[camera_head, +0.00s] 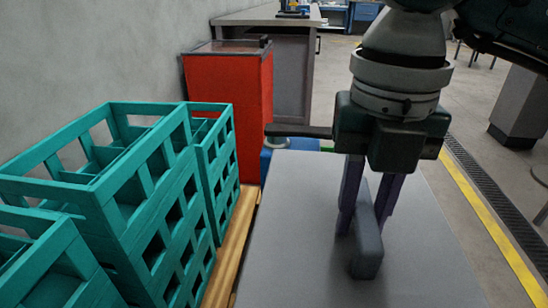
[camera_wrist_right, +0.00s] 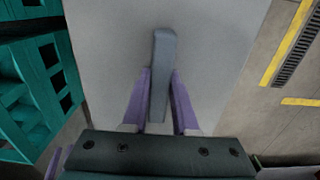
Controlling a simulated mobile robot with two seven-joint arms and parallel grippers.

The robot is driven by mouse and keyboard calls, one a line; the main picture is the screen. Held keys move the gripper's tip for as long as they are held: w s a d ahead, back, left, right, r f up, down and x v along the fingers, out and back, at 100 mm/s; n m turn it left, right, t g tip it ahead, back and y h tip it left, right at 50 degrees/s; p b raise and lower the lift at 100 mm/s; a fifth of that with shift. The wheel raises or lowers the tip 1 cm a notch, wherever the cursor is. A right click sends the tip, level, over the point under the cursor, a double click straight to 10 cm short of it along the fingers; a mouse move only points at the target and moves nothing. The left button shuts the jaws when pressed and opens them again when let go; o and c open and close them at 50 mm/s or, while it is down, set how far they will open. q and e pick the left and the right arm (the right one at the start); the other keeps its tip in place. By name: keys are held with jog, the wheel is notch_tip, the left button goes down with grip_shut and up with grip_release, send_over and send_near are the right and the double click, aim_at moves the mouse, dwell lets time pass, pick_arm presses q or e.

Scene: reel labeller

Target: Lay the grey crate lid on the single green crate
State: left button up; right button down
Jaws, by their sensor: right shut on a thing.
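The grey crate lid (camera_head: 300,235) is a large flat panel with a dark grey handle bar (camera_head: 368,250) standing on it. It fills the lower middle of the head view, and it also shows in the wrist view (camera_wrist_right: 215,60). My right gripper (camera_head: 366,215) points down, with its purple fingers shut on the handle, one on each side. Teal-green crates (camera_head: 150,180) with open compartments stand at the left, beside the lid. Which one is the single green crate I cannot tell; what lies under the lid is hidden. My left gripper is not in view.
A wooden pallet edge (camera_head: 233,240) runs between the green crates and the lid. A grey bench (camera_head: 265,16) stands behind. Open floor with a yellow line (camera_head: 490,225) is at the right.

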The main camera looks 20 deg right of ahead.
aim_at(364, 207)
jog(key=c, duration=1.2)
grip_release()
jog(key=shift+f, duration=0.15)
jog(key=o, duration=0.5)
jog(key=shift+r, duration=0.4)
notch_tip(364, 207, up, 12)
jog(key=p, duration=0.3)
jog(key=shift+f+p, duration=0.15)
jog(key=shift+p, duration=0.2)
